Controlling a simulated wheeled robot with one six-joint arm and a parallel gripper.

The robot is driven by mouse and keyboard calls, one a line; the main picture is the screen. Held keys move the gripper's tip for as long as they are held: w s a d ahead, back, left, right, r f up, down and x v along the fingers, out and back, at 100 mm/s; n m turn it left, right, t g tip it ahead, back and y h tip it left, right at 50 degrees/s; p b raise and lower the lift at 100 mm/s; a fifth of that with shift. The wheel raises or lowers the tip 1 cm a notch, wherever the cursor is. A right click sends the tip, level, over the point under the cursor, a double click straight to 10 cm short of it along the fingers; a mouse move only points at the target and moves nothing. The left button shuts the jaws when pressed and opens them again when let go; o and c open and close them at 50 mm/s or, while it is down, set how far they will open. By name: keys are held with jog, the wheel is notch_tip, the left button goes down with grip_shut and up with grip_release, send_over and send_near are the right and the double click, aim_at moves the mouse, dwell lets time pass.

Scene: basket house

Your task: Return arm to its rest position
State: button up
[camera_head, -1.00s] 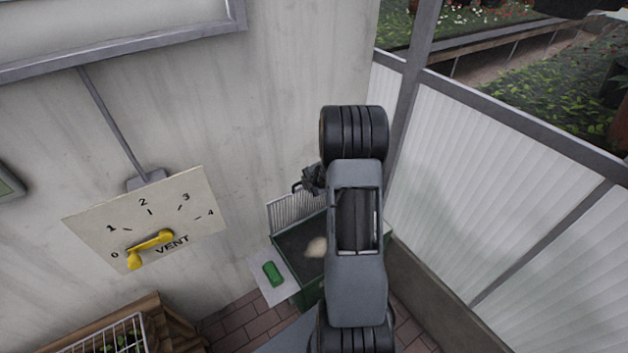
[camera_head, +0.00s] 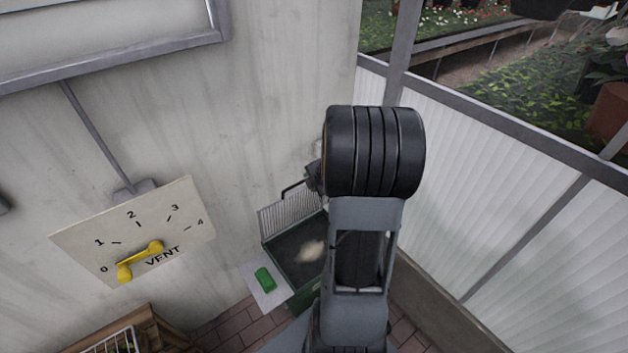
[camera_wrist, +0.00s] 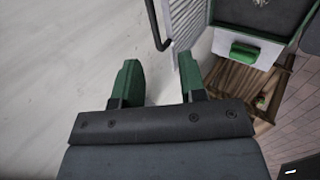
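My arm stands upright in the right middle of the head view, its thick black joint nearest the camera. My gripper shows only as a dark bit behind that joint in the head view (camera_head: 315,178). In the wrist view my gripper (camera_wrist: 160,82) has two green-tipped fingers spread apart, with nothing between them; pale wall shows in the gap.
A dark green bin (camera_head: 296,262) with a pale heap inside, an open slatted lid (camera_head: 287,219) and a green handle (camera_head: 265,279) stands by the wall. A VENT dial (camera_head: 180,210) has a yellow lever (camera_head: 140,260) slanting near 0. A translucent panel wall (camera_head: 490,170) borders the right.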

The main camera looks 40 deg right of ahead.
dwell(0.5)
jog(key=s+d+r+m+g+h+b, duration=0.1)
jog(key=s+d+m+g+h, duration=0.15)
jog(key=m, duration=0.45)
jog(key=s+d+r+m+g+h, duration=0.1)
jog(key=s+r+m+g+h, duration=0.1)
jog(key=s+m+h, duration=0.35)
jog(key=s+a+r+m+y+b, duration=0.1)
jog(key=a+y, duration=0.3)
jog(key=a, duration=0.9)
jog(key=s+a+r+m+t+y+b, duration=0.1)
jog(key=s+a+r+m+y+b, duration=0.1)
jog(key=a, duration=1.2)
notch_tip(320, 180, up, 2)
jog(key=shift+s+r+m+y, duration=0.25)
jog(key=shift+s+m+y, duration=0.6)
jog(key=shift+m+y, duration=0.3)
jog(key=shift+s+d, duration=0.1)
